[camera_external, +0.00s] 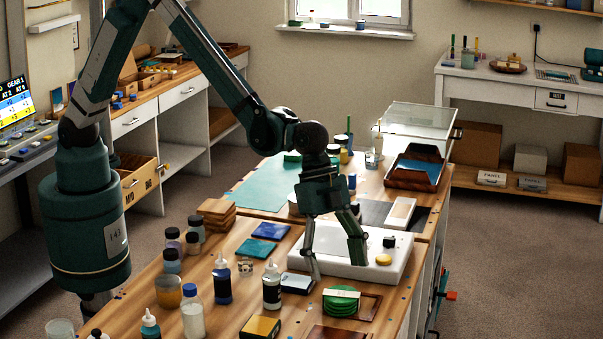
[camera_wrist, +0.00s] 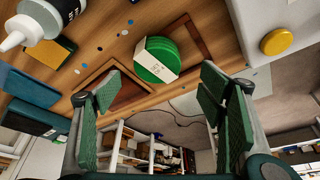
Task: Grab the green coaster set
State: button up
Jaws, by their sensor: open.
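The green coaster set (camera_external: 341,304) is a short stack of round green discs with a pale paper band across it. It sits on the wooden bench near the front edge, partly over a dark wooden frame (camera_external: 369,307). In the wrist view the green coaster set (camera_wrist: 161,58) shows beyond the fingertips, between the two fingers. My gripper (camera_external: 335,268) is open and empty, above the bench and behind the stack in the outside view. In the wrist view my gripper (camera_wrist: 165,85) has its fingers spread wide, apart from the stack.
A white slab (camera_external: 377,267) with a yellow round knob (camera_external: 384,260) is behind the stack. A dark bottle with a white cap (camera_external: 271,287), a pale box (camera_external: 297,283) and a yellow-topped box (camera_external: 261,328) are to its left. Blue tiles (camera_external: 270,231) lie farther back.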

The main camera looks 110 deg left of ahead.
aim_at(341, 293)
jog(key=shift+x, duration=1.3)
jog(key=shift+x, duration=2.6)
jog(key=shift+s+d, duration=0.15)
jog(key=shift+s, duration=0.05)
jog(key=c, duration=1.1)
